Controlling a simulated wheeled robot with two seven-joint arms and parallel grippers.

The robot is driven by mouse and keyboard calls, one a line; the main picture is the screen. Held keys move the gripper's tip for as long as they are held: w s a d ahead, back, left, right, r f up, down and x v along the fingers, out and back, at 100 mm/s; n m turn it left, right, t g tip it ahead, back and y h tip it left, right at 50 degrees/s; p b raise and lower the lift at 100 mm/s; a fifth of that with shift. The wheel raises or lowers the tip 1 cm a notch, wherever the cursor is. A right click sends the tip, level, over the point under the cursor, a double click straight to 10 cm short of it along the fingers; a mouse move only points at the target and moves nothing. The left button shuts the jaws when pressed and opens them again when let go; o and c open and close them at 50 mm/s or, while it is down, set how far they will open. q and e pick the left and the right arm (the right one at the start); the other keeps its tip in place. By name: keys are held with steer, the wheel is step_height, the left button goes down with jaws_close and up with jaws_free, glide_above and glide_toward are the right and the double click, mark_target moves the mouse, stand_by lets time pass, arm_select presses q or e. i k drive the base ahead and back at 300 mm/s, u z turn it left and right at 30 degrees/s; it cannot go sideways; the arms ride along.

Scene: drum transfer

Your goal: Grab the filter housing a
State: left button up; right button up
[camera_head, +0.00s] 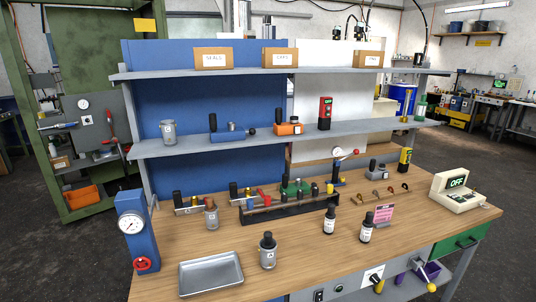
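Three grey metal canisters with small white labels could be the filter housing, and the letters are too small to read. One canister (268,255) with a black top stands at the front middle of the workbench, right of the tray. Another canister (211,218) with an orange-brown top stands farther back on the bench. A third canister (168,133), with no black knob, stands at the left of the middle shelf. All three are upright. Neither of my grippers shows in the head view.
An empty metal tray (211,274) lies at the front left, beside a blue gauge stand (136,235). A black rack (290,206) with several tools stands at the back. Two dark bottles (329,222) stand right of centre, near a pink sign (384,214). The front right bench is clear.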

mark_target(267, 256)
steer(key=z, duration=2.25)
steer(key=i, duration=1.6)
steer(key=u, duration=2.2)
